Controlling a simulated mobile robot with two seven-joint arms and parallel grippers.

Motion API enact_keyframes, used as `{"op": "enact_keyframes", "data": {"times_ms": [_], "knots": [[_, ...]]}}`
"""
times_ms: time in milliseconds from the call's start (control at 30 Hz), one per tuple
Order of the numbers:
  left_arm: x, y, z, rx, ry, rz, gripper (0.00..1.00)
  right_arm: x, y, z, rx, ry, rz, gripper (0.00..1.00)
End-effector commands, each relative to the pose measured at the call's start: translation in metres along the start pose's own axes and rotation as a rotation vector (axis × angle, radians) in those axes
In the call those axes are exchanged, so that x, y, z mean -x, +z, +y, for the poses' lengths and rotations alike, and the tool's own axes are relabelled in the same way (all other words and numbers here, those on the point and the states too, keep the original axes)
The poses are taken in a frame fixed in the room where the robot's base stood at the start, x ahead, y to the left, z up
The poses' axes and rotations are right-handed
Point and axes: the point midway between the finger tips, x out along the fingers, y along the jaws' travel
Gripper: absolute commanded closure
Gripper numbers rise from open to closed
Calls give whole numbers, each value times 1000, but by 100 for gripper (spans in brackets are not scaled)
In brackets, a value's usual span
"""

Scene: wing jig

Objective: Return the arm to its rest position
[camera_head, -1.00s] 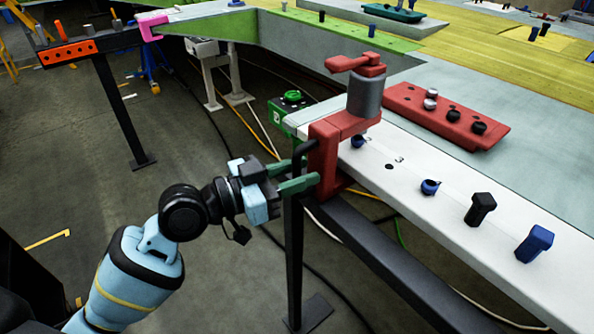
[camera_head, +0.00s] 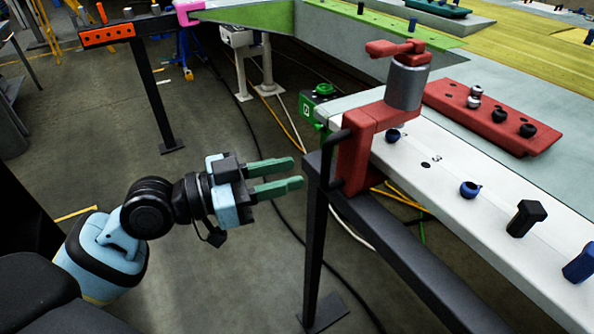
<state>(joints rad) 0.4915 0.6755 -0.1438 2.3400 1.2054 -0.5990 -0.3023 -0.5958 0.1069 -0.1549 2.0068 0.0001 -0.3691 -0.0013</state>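My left gripper (camera_head: 297,173) is in the middle of the head view, with two green fingers pointing right. The fingers are parted with nothing between them, so it is open and empty. It is left of the red clamp (camera_head: 358,160), with a gap between fingertips and clamp. The clamp sits on the end of the white beam (camera_head: 455,165), with a grey cylinder and a red handle on top. My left arm comes in from the lower left. My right gripper is not in view.
Blue and black pins (camera_head: 527,217) stand along the white beam. A red tray (camera_head: 490,117) with small knobs lies behind it. A dark table frame (camera_head: 400,255) runs below the beam. An orange bracket (camera_head: 107,34) is at the upper left. Floor left of the gripper is open.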

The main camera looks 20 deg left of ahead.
Motion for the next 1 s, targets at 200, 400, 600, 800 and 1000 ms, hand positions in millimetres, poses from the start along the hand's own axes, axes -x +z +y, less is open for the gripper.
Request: {"op": "enact_keyframes", "data": {"times_ms": [200, 400, 600, 800, 1000], "knots": [[2, -1, 0, -1, 1, 2, 68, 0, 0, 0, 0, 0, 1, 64], [2, -1, 0, -1, 0, 2, 68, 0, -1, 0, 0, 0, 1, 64], [2, 4, -1, 8, -12, -4, 68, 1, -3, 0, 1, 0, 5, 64], [9, 59, -10, 92, -134, -70, 68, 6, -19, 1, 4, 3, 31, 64], [37, 151, -2, 188, -316, -205, 68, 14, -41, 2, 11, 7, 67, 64]]}}
